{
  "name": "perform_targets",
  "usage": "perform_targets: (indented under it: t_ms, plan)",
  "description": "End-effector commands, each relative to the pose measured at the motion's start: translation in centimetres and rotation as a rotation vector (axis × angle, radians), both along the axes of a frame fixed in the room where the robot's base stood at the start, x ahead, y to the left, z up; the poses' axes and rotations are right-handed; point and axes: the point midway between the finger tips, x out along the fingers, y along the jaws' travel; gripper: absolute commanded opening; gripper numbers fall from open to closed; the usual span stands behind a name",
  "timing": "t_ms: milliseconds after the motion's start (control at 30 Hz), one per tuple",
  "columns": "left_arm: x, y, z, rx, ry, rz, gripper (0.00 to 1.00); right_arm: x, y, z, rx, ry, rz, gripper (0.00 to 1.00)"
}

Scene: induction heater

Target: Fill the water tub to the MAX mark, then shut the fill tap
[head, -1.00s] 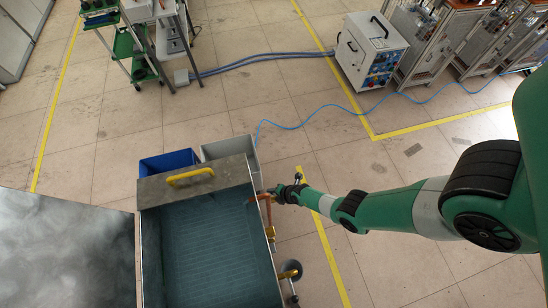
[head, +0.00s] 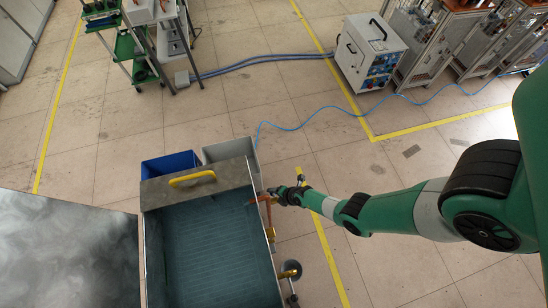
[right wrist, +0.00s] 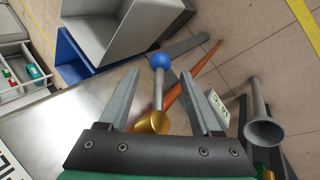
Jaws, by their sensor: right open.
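The water tub (head: 210,270) is at the bottom left of the head view, with a teal interior. The water level and MAX mark cannot be made out. In the right wrist view, a lever with a blue ball knob (right wrist: 159,62) and a brass end (right wrist: 153,123), apparently the fill tap, stands between the fingers of my right gripper (right wrist: 165,85). The fingers are open and apart from it. In the head view my right gripper (head: 277,197) is at the tub's right wall, by the orange-brown pipework (head: 266,208). My left gripper is out of view.
A grey panel with a yellow handle (head: 193,179) spans the tub's far end. A blue bin (head: 168,166) and a grey bin (head: 230,150) stand behind it. In the right wrist view a grey flared pipe (right wrist: 258,115) is right of the fingers. Open floor lies beyond.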

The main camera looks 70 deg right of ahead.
Motion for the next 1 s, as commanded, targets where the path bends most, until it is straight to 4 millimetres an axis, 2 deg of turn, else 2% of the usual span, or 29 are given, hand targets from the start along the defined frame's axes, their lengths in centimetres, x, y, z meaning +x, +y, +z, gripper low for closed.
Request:
perform_targets:
  t_ms: [33,300,500,767,933,1000]
  plan:
    - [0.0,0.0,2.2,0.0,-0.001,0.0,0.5,-0.6,0.2,2.1,0.001,0.001,-0.001,0.65]
    - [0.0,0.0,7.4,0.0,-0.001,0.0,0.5,-3.4,0.9,6.9,0.001,0.001,-0.001,0.65]
    - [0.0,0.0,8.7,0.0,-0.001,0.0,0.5,-4.5,1.1,8.2,0.0,0.0,-0.001,0.65]
    - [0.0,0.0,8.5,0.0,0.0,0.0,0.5,-4.6,1.1,8.1,0.0,-0.001,-0.001,0.65]
    - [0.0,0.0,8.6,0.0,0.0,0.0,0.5,-4.2,0.8,8.4,0.018,-0.028,-0.064,0.38]
    - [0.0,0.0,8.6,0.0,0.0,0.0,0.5,-2.5,-0.3,9.7,0.08,-0.141,-0.24,0.26]
